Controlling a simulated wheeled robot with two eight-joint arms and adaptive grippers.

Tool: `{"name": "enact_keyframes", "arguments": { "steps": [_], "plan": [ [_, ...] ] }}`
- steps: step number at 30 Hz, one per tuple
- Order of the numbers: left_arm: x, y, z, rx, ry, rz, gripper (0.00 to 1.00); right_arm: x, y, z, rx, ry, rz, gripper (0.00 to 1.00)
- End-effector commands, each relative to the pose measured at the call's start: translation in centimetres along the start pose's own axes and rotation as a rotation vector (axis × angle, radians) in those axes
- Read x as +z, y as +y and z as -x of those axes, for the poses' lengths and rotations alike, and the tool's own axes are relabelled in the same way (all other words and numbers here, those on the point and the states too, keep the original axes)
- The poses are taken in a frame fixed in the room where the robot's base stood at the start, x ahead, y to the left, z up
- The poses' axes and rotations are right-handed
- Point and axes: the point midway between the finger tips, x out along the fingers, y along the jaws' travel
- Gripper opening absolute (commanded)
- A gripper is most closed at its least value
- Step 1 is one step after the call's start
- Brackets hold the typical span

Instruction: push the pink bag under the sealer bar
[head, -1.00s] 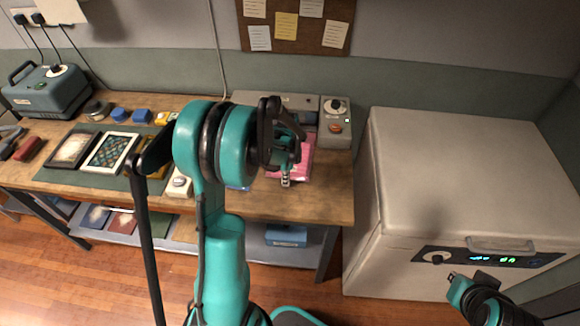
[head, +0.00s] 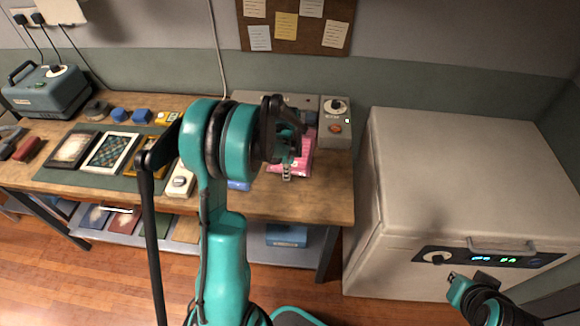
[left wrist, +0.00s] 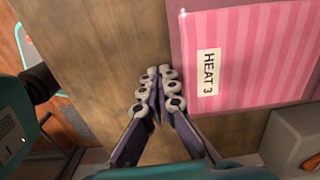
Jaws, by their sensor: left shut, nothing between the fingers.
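The pink bag (head: 303,163) lies at the back right of the workbench in the head view, partly hidden by my left gripper (head: 286,174). In the left wrist view the pink striped bag (left wrist: 250,45) lies flat and carries a white "HEAT 3" label. My left gripper (left wrist: 157,85) is shut and empty, its fingertips just beside the bag's edge near the label; I cannot tell if they touch. The grey sealer (head: 300,101) stands behind the bag, its bar mostly hidden by my arm. My right gripper (head: 458,281) is low at the right; its fingers are unclear.
The sealer's control box (head: 336,130) with a knob and an orange button stands right of the bag. A large pale cabinet (head: 460,170) stands right of the bench (head: 325,205).

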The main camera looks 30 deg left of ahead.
Motion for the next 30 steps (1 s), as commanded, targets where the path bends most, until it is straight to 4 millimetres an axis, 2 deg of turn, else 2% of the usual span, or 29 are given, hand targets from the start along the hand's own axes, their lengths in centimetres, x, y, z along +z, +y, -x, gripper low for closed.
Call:
{"name": "enact_keyframes", "arguments": {
  "steps": [17,30],
  "plan": [
    [0.0,-0.7,0.0,0.0,0.0,0.0,0.0,0.0,0.0,0.0,0.0,0.0,0.0,0.0],
    [0.0,-2.3,0.0,0.0,0.0,0.0,0.0,0.1,0.0,-0.1,0.0,0.0,0.0,0.0]
  ]
}}
